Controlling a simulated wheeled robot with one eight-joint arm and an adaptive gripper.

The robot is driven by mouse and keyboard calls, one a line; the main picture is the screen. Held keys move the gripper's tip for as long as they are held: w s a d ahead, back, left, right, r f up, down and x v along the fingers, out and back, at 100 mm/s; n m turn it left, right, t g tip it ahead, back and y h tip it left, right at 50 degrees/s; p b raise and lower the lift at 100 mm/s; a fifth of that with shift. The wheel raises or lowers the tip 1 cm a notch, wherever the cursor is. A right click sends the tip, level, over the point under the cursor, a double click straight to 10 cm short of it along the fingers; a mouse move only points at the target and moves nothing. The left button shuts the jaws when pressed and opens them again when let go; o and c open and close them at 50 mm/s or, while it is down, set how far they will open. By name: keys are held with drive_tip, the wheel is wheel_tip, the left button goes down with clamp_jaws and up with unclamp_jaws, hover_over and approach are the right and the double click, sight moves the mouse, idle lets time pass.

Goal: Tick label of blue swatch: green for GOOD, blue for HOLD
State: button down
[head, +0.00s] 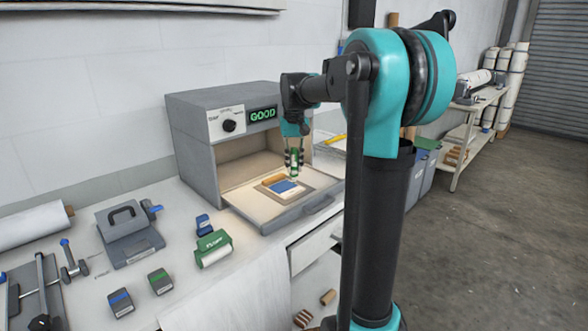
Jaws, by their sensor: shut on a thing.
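The grey press box (222,135) has a lit display (263,114) that reads GOOD in green. Its drawer (262,212) is pulled out. On it lies a brown-edged board with a blue swatch (284,186) and a pale label strip (286,194) beside it. My gripper (293,163) is above the back of the board, pointing down. It is shut on a small, thin thing with green on it (293,171), probably a green marker. Its tip is close to the board. I cannot tell whether it touches, and any mark on the label is too small to see.
Left of the drawer stand a green dispenser (213,247) and a small blue block (204,225). Blue-topped (120,302) and green-topped (160,281) blocks lie nearer the front. A grey clamp device (128,234) is behind them. Open floor lies to the right.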

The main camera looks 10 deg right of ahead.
sight(294, 148)
drive_tip(key=shift+r, duration=1.85)
